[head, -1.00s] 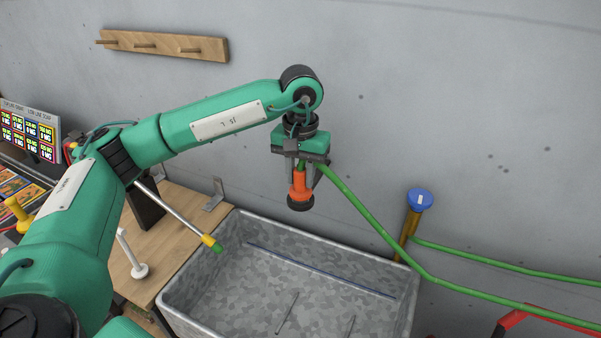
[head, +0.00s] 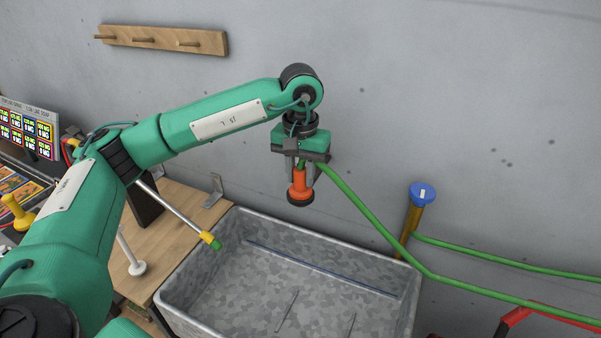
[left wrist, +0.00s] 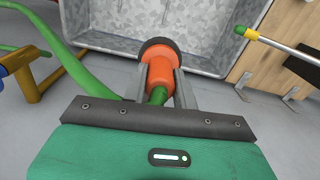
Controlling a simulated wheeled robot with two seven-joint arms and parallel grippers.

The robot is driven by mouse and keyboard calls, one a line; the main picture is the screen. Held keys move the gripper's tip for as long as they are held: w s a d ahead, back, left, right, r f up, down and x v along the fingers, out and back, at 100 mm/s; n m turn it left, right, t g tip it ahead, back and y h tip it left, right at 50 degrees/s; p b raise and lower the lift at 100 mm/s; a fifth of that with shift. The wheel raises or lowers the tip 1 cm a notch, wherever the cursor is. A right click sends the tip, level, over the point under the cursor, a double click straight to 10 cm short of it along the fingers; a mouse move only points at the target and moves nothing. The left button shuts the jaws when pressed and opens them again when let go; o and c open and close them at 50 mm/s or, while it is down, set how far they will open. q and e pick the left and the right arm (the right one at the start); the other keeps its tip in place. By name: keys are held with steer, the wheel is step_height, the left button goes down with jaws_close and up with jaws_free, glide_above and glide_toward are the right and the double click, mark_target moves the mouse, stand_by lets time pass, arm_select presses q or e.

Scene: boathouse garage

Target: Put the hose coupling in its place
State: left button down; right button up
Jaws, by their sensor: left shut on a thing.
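The hose coupling (head: 300,184) is orange with a black ring at its lower end. My left gripper (head: 301,172) points down and is shut on it, holding it roughly upright in the air above the back of the grey trough. In the left wrist view the coupling (left wrist: 158,73) sits between the two fingers (left wrist: 160,84), its black end away from the palm. A green hose (head: 366,215) runs from the coupling down to the right. My right gripper is not in view.
The mottled grey metal trough (head: 190,300) stands below, beside a wooden bench (head: 185,204). A rod with a yellow and green tip (head: 180,211) reaches over its left side. A blue-capped brass post (head: 411,225) stands to the right. A wooden peg rail (head: 163,40) hangs on the wall.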

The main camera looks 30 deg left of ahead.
arm_select(q)
steer(key=c, duration=1)
jaws_free()
steer(key=shift+r, duration=0.25)
steer(key=shift+r+b, duration=0.95)
steer(key=shift+r, duration=5.65)
